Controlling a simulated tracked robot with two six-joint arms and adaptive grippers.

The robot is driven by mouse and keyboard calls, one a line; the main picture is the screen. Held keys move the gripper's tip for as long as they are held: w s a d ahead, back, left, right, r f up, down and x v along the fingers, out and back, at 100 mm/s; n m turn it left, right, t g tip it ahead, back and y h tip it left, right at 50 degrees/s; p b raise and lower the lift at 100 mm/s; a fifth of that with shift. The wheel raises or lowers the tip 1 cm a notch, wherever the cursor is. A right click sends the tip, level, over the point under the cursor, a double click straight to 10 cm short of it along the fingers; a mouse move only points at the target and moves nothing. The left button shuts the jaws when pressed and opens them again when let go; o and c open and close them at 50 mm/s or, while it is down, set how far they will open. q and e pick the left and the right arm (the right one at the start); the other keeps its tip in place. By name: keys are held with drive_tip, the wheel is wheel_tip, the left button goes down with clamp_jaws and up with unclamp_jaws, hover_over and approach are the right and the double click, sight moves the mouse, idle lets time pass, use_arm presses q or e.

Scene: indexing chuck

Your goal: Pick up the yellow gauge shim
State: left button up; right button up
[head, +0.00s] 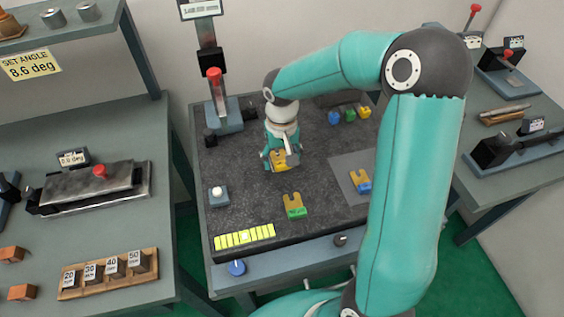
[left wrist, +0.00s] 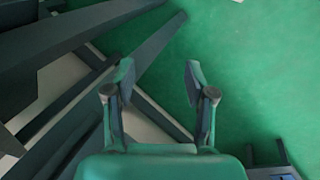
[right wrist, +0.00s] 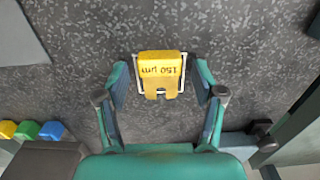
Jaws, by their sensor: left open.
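The yellow gauge shim (right wrist: 160,68), marked "150 µm", lies on the dark speckled plate (head: 250,182), with thin white lines along its sides. In the right wrist view it sits between the fingertips of my right gripper (right wrist: 161,78), which is open with a gap on each side. In the head view the right gripper (head: 281,160) points down over the shim (head: 290,158) and partly hides it. My left gripper (left wrist: 160,82) is open and empty, with green floor and grey framework behind it; I cannot pick it out in the head view.
A green-ended shim (head: 295,208) lies nearer the plate's front; a blue-ended shim (head: 361,183) lies on a lighter pad to the right. Blue, green and yellow pieces (head: 349,115) stand at the back. A red-topped gauge stand (head: 223,113) and a white-button box (head: 218,196) line the left.

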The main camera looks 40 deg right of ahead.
drive_tip(key=c, duration=1.1)
drive_tip(key=shift+r, duration=0.15)
wheel_tip(320, 180, up, 18)
drive_tip(key=n, duration=0.4)
hover_over(273, 161)
wheel_tip(273, 161, down, 4)
drive_tip(key=shift+n, duration=0.3)
drive_tip(key=s+f, duration=0.1)
drive_tip(key=f, duration=0.1)
drive_tip(key=s+f+p, duration=0.1)
drive_tip(key=f, duration=0.1)
drive_tip(key=s+f, duration=0.1)
drive_tip(key=f, duration=0.1)
drive_tip(key=shift+s+d+f+p, duration=0.2)
drive_tip(key=shift+s+d+p, duration=0.15)
drive_tip(key=shift+s+d, duration=0.05)
drive_tip(key=shift+d+f, duration=0.15)
drive_tip(key=shift+f+b, duration=0.25)
drive_tip(key=shift+b, duration=0.05)
drive_tip(key=shift+f+b, duration=2.35)
drive_tip(key=shift+f, duration=0.7)
